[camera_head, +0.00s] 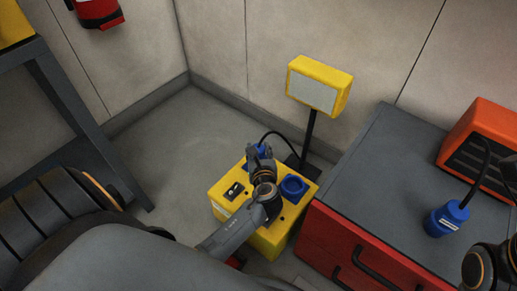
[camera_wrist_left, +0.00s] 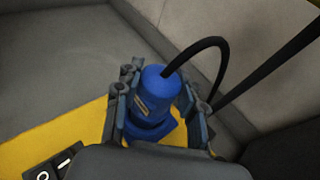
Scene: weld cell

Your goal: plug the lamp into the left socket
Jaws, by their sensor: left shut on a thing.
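The lamp (camera_head: 318,86) is a yellow floodlight on a black pole behind the yellow power box (camera_head: 266,240). Its black cable bends down to a blue plug (camera_wrist_left: 157,96). My left gripper (camera_head: 258,158) is shut on this plug above the left part of the box; its fingers flank the plug in the left wrist view (camera_wrist_left: 155,105). Blue shows below the plug body, but I cannot tell whether the plug is seated. The left socket is hidden by plug and gripper. The right socket (camera_head: 293,187) is blue and empty. Part of my right gripper (camera_head: 488,267) shows at the lower right edge.
A black switch (camera_head: 234,190) is on the box's left side. A red cabinet (camera_head: 340,245) with a grey top stands right, bearing an orange heater (camera_head: 487,140) and another blue plug (camera_head: 447,218). A dark shelf frame (camera_head: 85,115) stands left. Floor behind the box is clear.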

